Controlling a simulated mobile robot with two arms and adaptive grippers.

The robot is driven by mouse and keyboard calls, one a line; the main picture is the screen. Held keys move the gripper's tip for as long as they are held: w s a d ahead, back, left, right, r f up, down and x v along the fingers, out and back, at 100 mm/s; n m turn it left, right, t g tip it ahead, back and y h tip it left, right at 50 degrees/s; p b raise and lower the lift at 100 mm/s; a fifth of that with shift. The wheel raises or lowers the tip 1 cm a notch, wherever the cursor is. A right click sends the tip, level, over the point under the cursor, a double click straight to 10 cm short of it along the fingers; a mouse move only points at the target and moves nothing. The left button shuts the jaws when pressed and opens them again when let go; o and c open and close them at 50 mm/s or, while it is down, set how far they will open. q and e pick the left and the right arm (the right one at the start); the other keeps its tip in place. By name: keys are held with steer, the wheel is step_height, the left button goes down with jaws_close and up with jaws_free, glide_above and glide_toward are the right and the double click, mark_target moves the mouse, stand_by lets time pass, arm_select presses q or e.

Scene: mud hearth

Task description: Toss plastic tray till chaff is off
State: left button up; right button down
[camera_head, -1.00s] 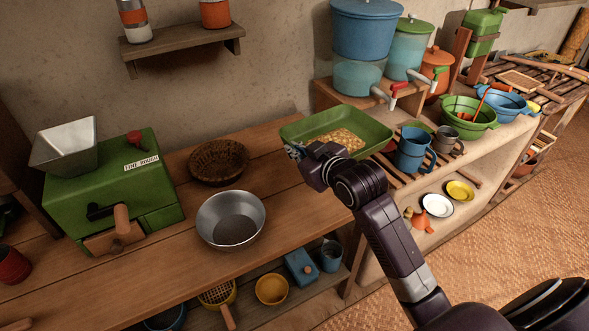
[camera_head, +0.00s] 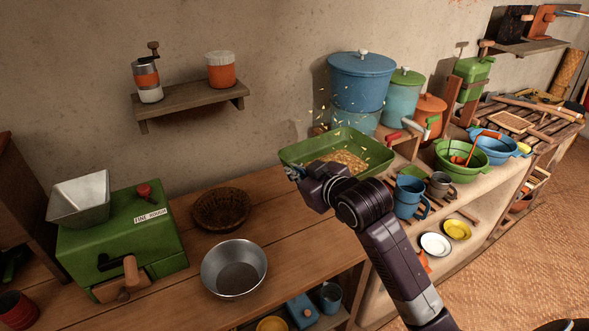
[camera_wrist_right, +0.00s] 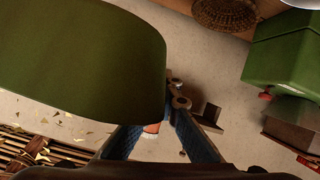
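The green plastic tray (camera_head: 290,156) is held above the gap between the wooden counter and the shelf unit. A heap of tan grain (camera_head: 343,160) lies in it. Pale yellow chaff flakes (camera_head: 322,110) are in the air above and around the tray. My right gripper (camera_head: 292,172) is at the tray's near left corner and appears shut on its rim. The right wrist view shows the tray's green surface (camera_wrist_right: 80,60) close up, and flakes (camera_wrist_right: 55,122) in the air past it; the exact finger contact is hidden. My left gripper is not in view.
A metal bowl (camera_head: 234,267), a woven basket (camera_head: 221,209) and a green mill (camera_head: 120,245) stand on the counter. Blue pot (camera_head: 362,80), blue mug (camera_head: 410,197) and green basin (camera_head: 462,160) are close to the tray's right and back.

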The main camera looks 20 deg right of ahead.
step_height(320, 180, up, 5)
steer(key=shift+d+f, duration=0.15)
step_height(320, 180, down, 6)
steer(key=shift+s+f, duration=0.1)
steer(key=shift+f, duration=0.05)
steer(key=shift+r, duration=0.3)
